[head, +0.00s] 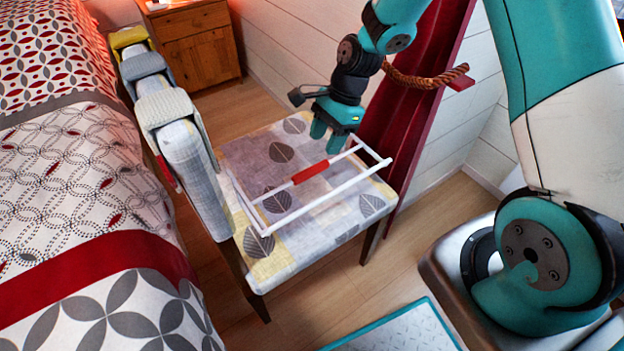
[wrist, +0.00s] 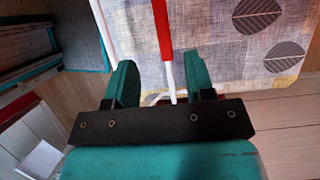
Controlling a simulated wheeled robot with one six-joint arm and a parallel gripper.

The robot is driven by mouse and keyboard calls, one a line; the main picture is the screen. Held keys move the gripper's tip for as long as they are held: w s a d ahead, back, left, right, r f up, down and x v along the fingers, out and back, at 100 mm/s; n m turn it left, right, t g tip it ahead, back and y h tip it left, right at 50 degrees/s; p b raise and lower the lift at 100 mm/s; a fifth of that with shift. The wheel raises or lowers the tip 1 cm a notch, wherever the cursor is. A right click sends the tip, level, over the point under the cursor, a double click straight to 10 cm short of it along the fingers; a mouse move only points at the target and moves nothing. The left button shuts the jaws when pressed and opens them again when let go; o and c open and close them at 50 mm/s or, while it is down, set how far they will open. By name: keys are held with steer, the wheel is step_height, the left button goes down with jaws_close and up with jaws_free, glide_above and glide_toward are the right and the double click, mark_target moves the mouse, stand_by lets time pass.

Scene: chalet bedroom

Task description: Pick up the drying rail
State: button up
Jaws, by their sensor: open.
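The drying rail (head: 310,172) is a white rectangular tube frame with a red grip sleeve on one bar. It lies on the leaf-patterned chair seat (head: 262,262). My gripper (head: 328,138) is open and empty, pointing down near the rail's far end, above the seat. In the wrist view, the rail's red and white bar (wrist: 163,30) runs lengthwise between the two teal fingers of my gripper (wrist: 162,68). The fingers look apart from the bar on both sides. The bar's near end is hidden behind the dark gripper plate.
A wooden cabinet (head: 200,45) stands at the back. Bare floor (head: 425,235) shows right of the chair.

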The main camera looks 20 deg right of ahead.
mark_target(313, 168)
steer(key=b+x, duration=0.1)
steer(key=x, duration=0.4)
steer(key=shift+f, duration=0.1)
steer(key=b+x, duration=0.1)
steer(key=x, duration=0.1)
steer(key=b+x, duration=0.1)
steer(key=x, duration=0.2)
steer(key=shift+w+a+f, duration=0.1)
steer(key=shift+w+f, duration=0.1)
steer(key=shift+r, duration=0.1)
jaws_close()
